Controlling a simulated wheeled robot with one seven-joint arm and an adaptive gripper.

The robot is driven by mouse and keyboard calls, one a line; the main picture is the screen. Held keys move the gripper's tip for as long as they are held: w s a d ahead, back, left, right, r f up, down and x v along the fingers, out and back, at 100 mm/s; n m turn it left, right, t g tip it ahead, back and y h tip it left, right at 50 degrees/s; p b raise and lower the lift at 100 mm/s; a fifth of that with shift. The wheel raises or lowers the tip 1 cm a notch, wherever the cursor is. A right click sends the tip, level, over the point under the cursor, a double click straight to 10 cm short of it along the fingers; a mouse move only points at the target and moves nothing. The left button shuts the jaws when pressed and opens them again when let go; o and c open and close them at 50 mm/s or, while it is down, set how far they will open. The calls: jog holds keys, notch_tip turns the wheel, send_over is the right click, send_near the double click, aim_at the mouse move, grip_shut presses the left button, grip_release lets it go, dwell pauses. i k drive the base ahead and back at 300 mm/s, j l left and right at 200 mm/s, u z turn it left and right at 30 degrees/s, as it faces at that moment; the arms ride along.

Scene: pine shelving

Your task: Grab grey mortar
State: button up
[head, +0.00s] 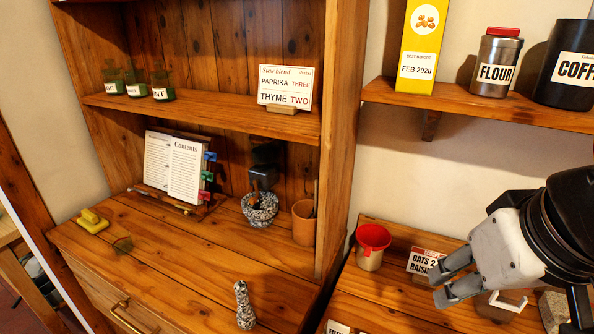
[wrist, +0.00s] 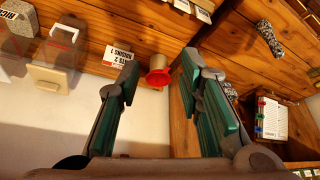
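The grey speckled mortar (head: 260,212) stands upright on the wooden counter, in front of the back panel and right of the open book. Something dark sticks up out of it. In the wrist view, a small speckled patch by the right finger may be the mortar, mostly hidden. A matching grey speckled pestle (head: 244,306) stands at the counter's front edge; it also shows in the wrist view (wrist: 268,38). My gripper (head: 438,286) is open and empty over the lower right shelf, well to the right of the mortar. Its spread fingers (wrist: 160,78) show in the wrist view.
A terracotta cup (head: 304,224) stands right of the mortar, beside the upright side panel (head: 340,130). This panel lies between my gripper and the mortar. A red-topped container (head: 371,250) and an oats label (head: 428,262) are near my gripper. The book (head: 172,165) stands left.

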aim_at(261, 214)
jog(key=j+z, duration=0.15)
jog(key=j, duration=0.35)
jog(key=j+z, duration=0.2)
jog(key=j, duration=0.25)
jog(key=k+j+z, duration=0.15)
jog(key=j, duration=0.3)
jog(key=j+z, duration=0.15)
jog(key=j, duration=0.35)
jog(key=k+j+z, duration=0.2)
jog(key=j, duration=0.2)
jog(key=k+j, duration=0.1)
jog(key=j, duration=0.3)
jog(key=k+j, duration=0.1)
jog(key=j, duration=0.3)
jog(key=k+j, duration=0.1)
jog(key=j, duration=0.3)
jog(key=k+j, duration=0.1)
jog(key=j, duration=0.3)
jog(key=i+l, duration=0.15)
jog(key=i, duration=0.3)
